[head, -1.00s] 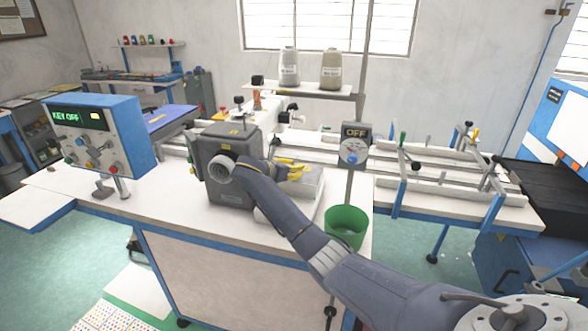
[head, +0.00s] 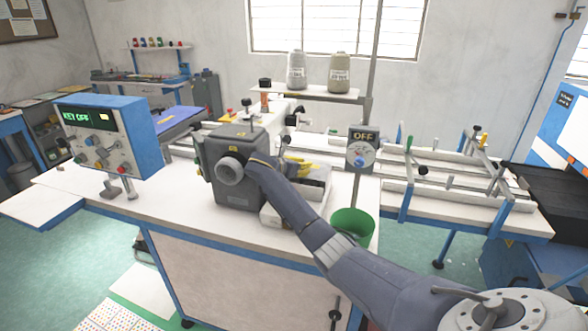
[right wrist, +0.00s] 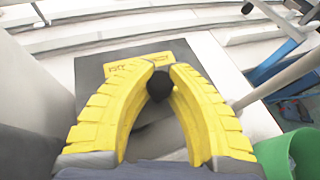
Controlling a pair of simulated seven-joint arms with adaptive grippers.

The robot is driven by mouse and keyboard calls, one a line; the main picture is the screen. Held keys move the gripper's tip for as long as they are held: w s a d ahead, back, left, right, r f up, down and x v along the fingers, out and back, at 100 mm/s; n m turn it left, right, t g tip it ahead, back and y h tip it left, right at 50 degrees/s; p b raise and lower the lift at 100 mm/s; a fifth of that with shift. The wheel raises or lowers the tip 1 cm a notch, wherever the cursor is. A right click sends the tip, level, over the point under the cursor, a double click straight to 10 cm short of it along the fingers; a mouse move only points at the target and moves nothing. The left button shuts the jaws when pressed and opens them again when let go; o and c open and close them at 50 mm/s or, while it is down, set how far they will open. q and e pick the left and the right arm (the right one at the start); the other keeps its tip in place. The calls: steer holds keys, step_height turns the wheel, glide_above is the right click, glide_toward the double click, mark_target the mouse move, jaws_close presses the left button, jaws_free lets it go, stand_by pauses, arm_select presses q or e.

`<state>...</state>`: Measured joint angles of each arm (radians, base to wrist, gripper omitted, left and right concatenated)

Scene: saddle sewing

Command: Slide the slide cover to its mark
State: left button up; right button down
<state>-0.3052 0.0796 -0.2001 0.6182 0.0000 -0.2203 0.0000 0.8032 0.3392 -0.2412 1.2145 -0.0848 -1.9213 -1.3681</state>
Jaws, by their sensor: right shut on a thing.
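The yellow fingers of my right gripper (right wrist: 158,84) close around the knob from both sides. In the head view my right gripper (head: 299,167) is beside the grey machine head (head: 234,188), over the white bed (head: 286,217). There my arm and fingers hide most of the cover. The lower part of the plate is partly hidden behind the fingers in the wrist view, and I cannot make out a mark. My left gripper is not in view.
A green bin (head: 352,226) stands at the table's front right, near my forearm. A control box reading OFF (head: 362,147) is on a pole right of my gripper. A panel (head: 105,135) reading KEY OFF stands at left. White rails (head: 440,170) run along the right.

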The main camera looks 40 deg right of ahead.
steer(key=c, duration=1.5)
jaws_free()
steer(key=shift+r, duration=0.35)
steer(key=o, duration=0.4)
steer(key=shift+f, duration=0.15)
steer(key=shift+c, duration=0.2)
steer(key=v, duration=1.2)
steer(key=shift+o, duration=0.2)
steer(key=shift+s, duration=0.1)
